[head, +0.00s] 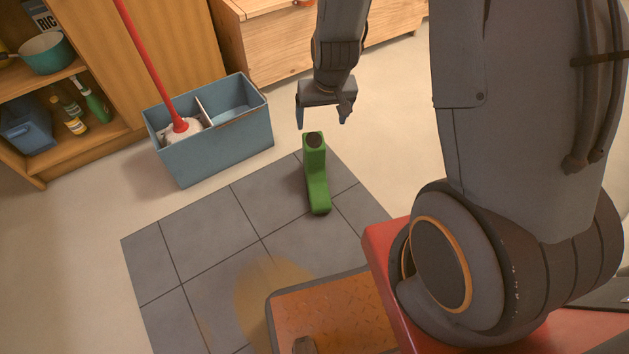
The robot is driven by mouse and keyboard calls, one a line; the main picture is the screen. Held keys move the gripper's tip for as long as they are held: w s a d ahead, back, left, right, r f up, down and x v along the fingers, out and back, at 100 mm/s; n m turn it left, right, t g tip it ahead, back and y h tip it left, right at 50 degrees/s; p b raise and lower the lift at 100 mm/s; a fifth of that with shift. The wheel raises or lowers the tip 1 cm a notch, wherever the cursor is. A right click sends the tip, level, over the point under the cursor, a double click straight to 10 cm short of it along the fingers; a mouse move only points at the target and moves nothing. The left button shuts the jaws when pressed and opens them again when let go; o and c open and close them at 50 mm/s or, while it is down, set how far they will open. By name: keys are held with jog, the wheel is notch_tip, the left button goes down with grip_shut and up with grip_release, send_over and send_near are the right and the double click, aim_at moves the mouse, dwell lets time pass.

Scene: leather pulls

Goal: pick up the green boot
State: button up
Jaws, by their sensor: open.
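The green boot (316,181) stands on the grey tiled patch of floor, its dark opening at the top and its toe pointing toward the bottom of the picture. My gripper (322,117) hangs from the arm just above and behind the boot's top in the picture. Its two fingers are spread apart, with nothing between them. I cannot tell the exact height of the fingertips above the boot.
A blue-grey mop bucket (215,152) with a red-handled mop (150,62) stands left of the boot. A wooden shelf (75,142) with bottles and a teal pot (47,53) is at upper left. A wooden drawer unit (262,45) stands behind. Tiles (205,235) left of the boot are clear.

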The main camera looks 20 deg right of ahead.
jog(key=t+b, duration=0.1)
jog(key=b, duration=1)
send_near(315, 153)
jog(key=x, duration=0.5)
jog(key=shift+w+f, duration=0.15)
jog(key=shift+w+d+b+x, duration=0.15)
jog(key=shift+b+x, duration=1.1)
jog(key=shift+x, duration=0.6)
jog(key=shift+w+d+b+x, duration=0.15)
jog(key=shift+b+x, duration=1.1)
jog(key=shift+x, duration=0.65)
jog(key=shift+c, duration=0.4)
jog(key=c, duration=1.8)
grip_shut()
jog(key=shift+r, duration=0.25)
